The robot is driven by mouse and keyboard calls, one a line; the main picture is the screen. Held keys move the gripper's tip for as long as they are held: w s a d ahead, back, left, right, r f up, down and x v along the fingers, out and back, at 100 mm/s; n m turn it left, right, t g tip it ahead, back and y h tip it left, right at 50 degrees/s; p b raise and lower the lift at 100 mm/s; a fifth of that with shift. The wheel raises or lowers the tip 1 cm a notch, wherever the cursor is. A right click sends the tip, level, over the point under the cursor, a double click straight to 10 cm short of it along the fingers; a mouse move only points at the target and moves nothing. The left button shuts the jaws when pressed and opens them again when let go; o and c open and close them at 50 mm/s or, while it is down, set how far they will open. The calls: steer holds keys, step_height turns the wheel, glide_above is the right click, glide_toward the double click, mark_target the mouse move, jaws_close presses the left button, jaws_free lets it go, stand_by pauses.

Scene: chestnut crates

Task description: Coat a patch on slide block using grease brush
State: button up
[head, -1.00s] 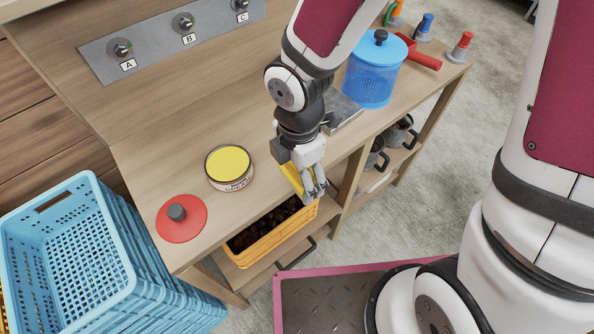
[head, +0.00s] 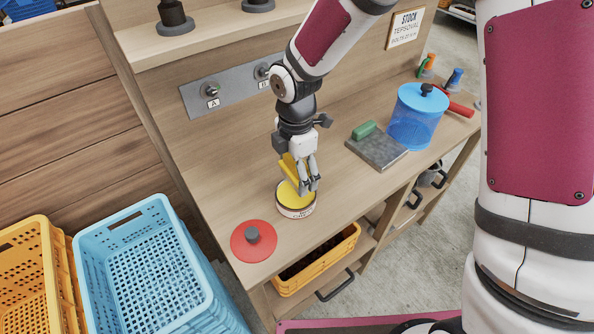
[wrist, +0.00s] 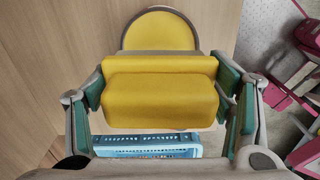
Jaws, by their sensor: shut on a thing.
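My gripper (head: 308,187) is shut on a yellow block-shaped thing (head: 289,168), which I take to be the grease brush. In the wrist view the yellow body (wrist: 160,88) is clamped between both fingers; its bristles do not show. The gripper is over a round tin of yellow grease (head: 297,209) on the bench. The tin's yellow surface (wrist: 158,30) shows beyond the brush in the wrist view. I cannot tell whether the brush touches the grease. A flat grey slab (head: 376,151), likely the slide block, lies right of the tin, with a green grip-like piece (head: 364,129) at its back.
A red lid (head: 254,240) with a dark knob lies left of the tin. A blue lidded container (head: 417,118) stands beyond the slab. Blue crates (head: 205,265) stand at the bench's left end. A yellow crate (head: 350,240) sits below the top. The bench between tin and slab is clear.

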mark_target(296, 194)
steer(key=shift+f+b, duration=1.25)
steer(key=shift+f, duration=1.1)
steer(key=shift+f, duration=0.55)
steer(key=shift+r, duration=0.1)
stand_by(0.3)
steer(key=shift+r+p, duration=1.85)
steer(key=shift+r, duration=1.6)
